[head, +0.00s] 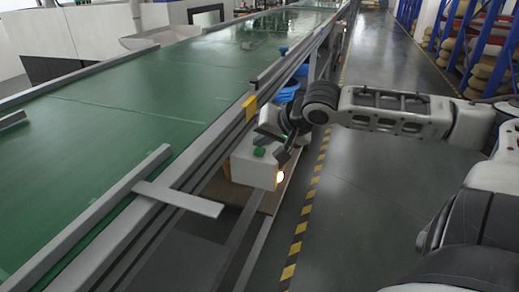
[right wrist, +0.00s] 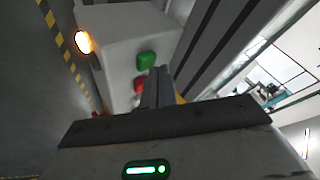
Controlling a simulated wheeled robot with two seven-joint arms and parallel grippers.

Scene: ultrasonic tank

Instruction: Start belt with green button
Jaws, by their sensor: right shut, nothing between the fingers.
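A pale control box (head: 250,168) is mounted beside the conveyor belt, low at its right side. Its green button (head: 259,152) faces up in the head view. In the right wrist view the box (right wrist: 122,30) shows the green button (right wrist: 147,59) with a red button (right wrist: 140,83) below it, partly hidden by my fingers. My right gripper (head: 283,156) is shut and empty at the box. Its closed fingers (right wrist: 158,82) lie close to both buttons in the right wrist view; I cannot tell whether they touch. My left gripper is not in view.
The long green conveyor belt (head: 150,93) has a metal rail along its edge. A lit orange lamp (head: 280,177) is on the box's side. Blue items (head: 289,91) lie beyond the box. The floor aisle at right, past the yellow-black stripe (head: 300,229), is open.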

